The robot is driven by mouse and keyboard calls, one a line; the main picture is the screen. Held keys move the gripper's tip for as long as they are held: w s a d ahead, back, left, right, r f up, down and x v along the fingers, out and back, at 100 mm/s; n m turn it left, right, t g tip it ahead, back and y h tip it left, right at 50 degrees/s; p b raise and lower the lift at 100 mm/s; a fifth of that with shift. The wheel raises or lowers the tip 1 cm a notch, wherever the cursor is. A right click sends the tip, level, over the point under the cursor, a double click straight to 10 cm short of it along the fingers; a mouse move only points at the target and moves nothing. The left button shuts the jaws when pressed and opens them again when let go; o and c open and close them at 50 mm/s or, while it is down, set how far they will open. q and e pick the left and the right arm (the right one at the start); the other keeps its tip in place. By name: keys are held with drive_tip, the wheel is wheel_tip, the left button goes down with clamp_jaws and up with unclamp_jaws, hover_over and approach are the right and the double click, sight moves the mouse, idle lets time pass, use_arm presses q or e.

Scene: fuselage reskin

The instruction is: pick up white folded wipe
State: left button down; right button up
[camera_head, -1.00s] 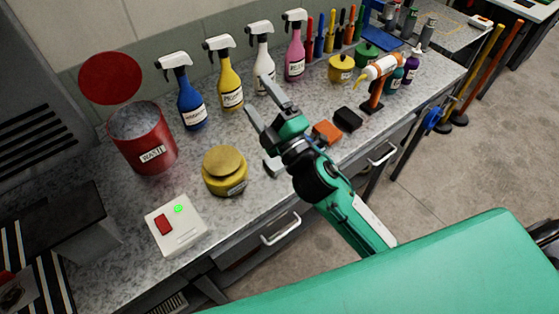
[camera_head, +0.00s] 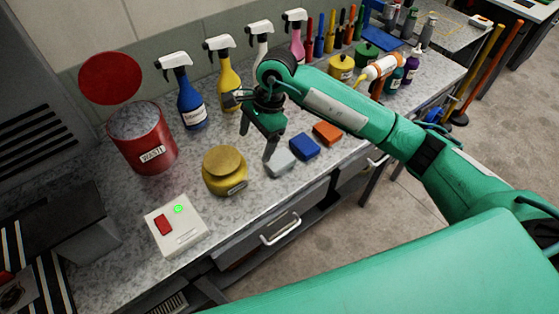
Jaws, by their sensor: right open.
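The white folded wipe (camera_head: 281,164) appears as a small pale grey-white block lying flat on the speckled bench top, at the near end of a row of coloured blocks. My right gripper (camera_head: 257,139) points down just above and left of it in the head view, with one fingertip close to its upper left edge. The jaws are open with nothing between them. Whether that fingertip touches the wipe, I cannot tell. My left gripper is out of view.
A blue block (camera_head: 305,146) and an orange block (camera_head: 327,132) lie beside the wipe. A yellow tin (camera_head: 224,172), a red waste bin (camera_head: 148,140) and spray bottles, including a yellow one (camera_head: 230,88), stand around. A white switch box (camera_head: 177,226) sits near the front.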

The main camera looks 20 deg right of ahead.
drive_tip(key=w+d+r+h, duration=0.1)
drive_tip(key=w+d+h, duration=0.15)
drive_tip(key=d, duration=0.35)
drive_tip(key=p, duration=0.3)
hover_over(279, 159)
drive_tip(key=shift+h, duration=0.45)
wheel_tip(279, 159, down, 8)
drive_tip(key=shift+a+f, duration=0.1)
drive_tip(key=shift+f+p, duration=0.4)
drive_tip(key=shift+f, duration=0.05)
wheel_tip(279, 159, down, 3)
drive_tip(key=shift+s+f+p, duration=0.1)
drive_tip(key=shift+p, duration=0.95)
drive_tip(key=shift+f, duration=0.65)
drive_tip(key=c, duration=1.1)
drive_tip(key=shift+c, duration=0.2)
